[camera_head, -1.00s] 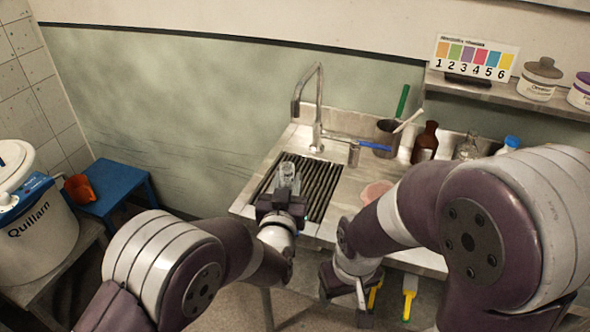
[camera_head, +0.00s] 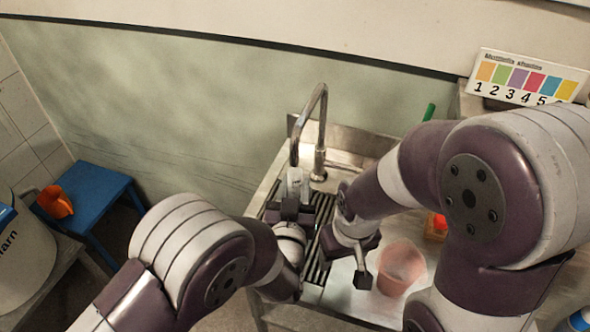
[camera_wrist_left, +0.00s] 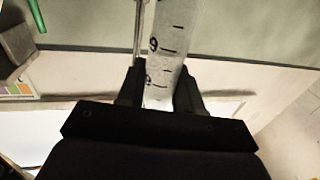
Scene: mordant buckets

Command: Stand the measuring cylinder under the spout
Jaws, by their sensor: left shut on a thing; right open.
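The measuring cylinder (camera_head: 295,184) is clear and upright, just under the spout (camera_head: 294,158) of the tall steel tap. My left gripper (camera_head: 291,208) is shut on it, over the ribbed drain grate (camera_head: 325,207). In the left wrist view, the cylinder (camera_wrist_left: 166,45) with its printed scale stands between the two dark fingers. I cannot tell whether its base touches the grate, as the gripper hides it. My right gripper (camera_head: 362,274) is open and empty over the steel counter, to the left of a pink translucent cup (camera_head: 401,266).
A blue stool (camera_head: 92,192) with an orange scoop (camera_head: 56,202) stands at the left, beside a white tub (camera_head: 28,262). A numbered colour chart (camera_head: 525,78) is at the upper right. My right arm hides much of the counter's right side.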

